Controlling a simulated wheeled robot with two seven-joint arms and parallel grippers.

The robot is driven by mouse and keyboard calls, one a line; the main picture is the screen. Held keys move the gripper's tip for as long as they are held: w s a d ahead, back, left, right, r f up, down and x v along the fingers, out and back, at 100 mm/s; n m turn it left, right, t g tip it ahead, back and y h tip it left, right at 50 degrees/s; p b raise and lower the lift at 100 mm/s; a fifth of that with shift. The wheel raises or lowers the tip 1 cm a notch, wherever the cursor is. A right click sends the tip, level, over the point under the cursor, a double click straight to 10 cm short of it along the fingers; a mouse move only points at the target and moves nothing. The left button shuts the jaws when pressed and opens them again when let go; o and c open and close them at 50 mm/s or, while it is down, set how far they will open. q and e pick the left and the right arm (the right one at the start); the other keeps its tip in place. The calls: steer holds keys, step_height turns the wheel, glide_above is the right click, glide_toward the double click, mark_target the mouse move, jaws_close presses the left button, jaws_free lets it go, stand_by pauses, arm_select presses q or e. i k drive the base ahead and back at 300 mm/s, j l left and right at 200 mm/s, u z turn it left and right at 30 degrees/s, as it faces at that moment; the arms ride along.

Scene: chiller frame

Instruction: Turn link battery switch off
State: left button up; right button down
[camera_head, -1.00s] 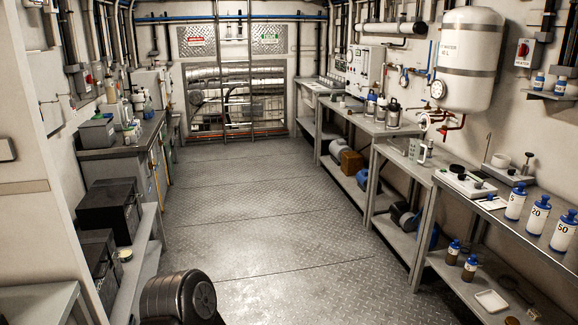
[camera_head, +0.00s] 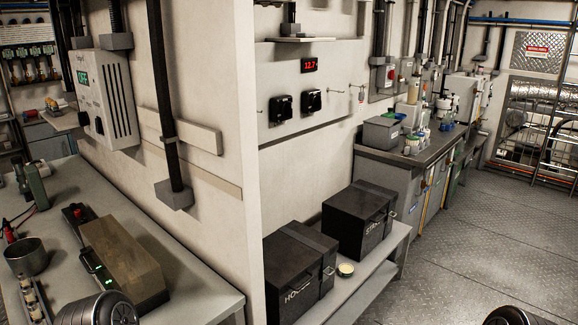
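A pale wall panel (camera_head: 340,75) in the middle carries two black switches, a left one (camera_head: 281,109) and a right one (camera_head: 311,101). A red digital display reading about 12.7 (camera_head: 309,64) sits above them. I cannot read any label that says which is the link switch, and their knob positions are too small to tell. Two black battery boxes stand below the panel: one (camera_head: 298,270) with a label starting "HO", and one marked "START" (camera_head: 358,222). Dark rounded parts of my arms show at the bottom edge. Neither gripper is in view.
A wall corner (camera_head: 247,150) separates this from a left bench (camera_head: 190,268) holding a brown block (camera_head: 122,262) and a metal pot (camera_head: 26,256). Metal floor (camera_head: 455,255) is free at right.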

mark_target(287, 108)
steer(key=i+l+u, duration=0.2)
steer(key=i+l, duration=0.15)
steer(key=l, duration=0.15)
steer(key=i+l, duration=0.15)
steer(key=i+l+z, duration=0.1)
steer(key=i+l, duration=0.35)
steer(key=i+l+z, duration=0.1)
steer(key=i+l, duration=0.35)
steer(key=i, duration=0.2)
steer(key=i+l+z, duration=0.15)
steer(key=i+l, duration=0.25)
steer(key=i, duration=0.2)
